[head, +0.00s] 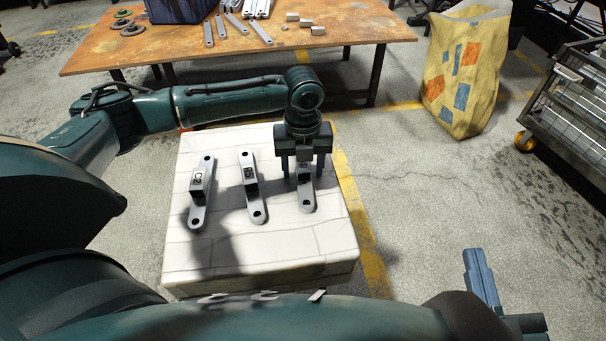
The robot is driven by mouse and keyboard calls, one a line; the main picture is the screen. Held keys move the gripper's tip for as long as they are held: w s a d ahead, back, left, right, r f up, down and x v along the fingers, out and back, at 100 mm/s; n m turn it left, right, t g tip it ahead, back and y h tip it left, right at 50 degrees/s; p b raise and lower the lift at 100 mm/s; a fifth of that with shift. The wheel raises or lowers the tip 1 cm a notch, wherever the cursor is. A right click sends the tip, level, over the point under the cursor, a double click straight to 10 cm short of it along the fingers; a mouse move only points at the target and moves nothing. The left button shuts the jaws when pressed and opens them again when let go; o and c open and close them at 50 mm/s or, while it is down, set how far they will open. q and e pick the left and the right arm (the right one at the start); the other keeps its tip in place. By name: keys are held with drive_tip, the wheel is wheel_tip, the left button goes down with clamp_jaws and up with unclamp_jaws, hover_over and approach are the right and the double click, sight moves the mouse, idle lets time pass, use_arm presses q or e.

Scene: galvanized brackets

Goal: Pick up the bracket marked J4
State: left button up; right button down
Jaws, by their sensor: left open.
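Three grey galvanized brackets lie in a row on a white block. The left bracket (196,215) has a raised part with a label that looks like C2. The middle bracket (257,205) has a label too small to read surely. The right bracket (307,200) is partly hidden by my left gripper (303,176), and its label cannot be read. That gripper is open and points down, one finger on each side of the right bracket's raised part. I cannot tell whether it touches. My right gripper (482,278) shows only in part at the lower right, away from the brackets.
The white block (270,245) stands on a concrete floor with yellow lines. Behind is an orange-brown table (350,25) with metal parts and a dark blue bin (185,8). A patterned yellowish bag (466,70) and a wire cart (570,110) stand at the right.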

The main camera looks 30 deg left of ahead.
use_arm(q)
clamp_jaws()
drive_tip(key=shift+r, duration=0.1)
idle(0.5)
